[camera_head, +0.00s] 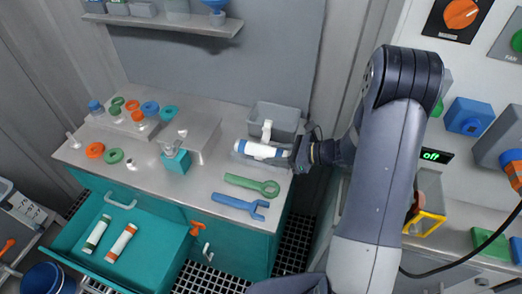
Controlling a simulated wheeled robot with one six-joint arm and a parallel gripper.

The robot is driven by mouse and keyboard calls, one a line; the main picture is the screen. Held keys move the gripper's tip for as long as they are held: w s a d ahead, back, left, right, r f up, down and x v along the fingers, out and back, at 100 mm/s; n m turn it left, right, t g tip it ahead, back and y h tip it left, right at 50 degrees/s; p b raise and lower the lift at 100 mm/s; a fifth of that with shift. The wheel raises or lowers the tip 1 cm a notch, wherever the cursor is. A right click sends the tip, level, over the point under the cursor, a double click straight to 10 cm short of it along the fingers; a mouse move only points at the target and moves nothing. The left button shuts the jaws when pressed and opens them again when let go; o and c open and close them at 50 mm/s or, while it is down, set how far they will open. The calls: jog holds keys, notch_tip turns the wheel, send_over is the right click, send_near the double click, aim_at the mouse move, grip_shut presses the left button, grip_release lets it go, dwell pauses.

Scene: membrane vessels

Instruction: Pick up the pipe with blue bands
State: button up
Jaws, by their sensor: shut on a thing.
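The white pipe with blue bands (261,150) lies roughly level at the right part of the steel worktop, in front of a grey bin. My gripper (292,154) reaches in from the right and is shut on the pipe's right end, by a blue band. The fingertips are small and partly hidden here. I cannot tell whether the pipe touches the worktop or is just above it.
A grey bin (284,117) stands behind the pipe. A green wrench (252,186) and a blue wrench (240,206) lie in front. The open teal drawer (150,262) holds a green-banded pipe (97,233) and an orange-banded pipe (121,242). Coloured rings lie at left.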

jog(key=c, duration=0.4)
jog(key=shift+r, duration=0.15)
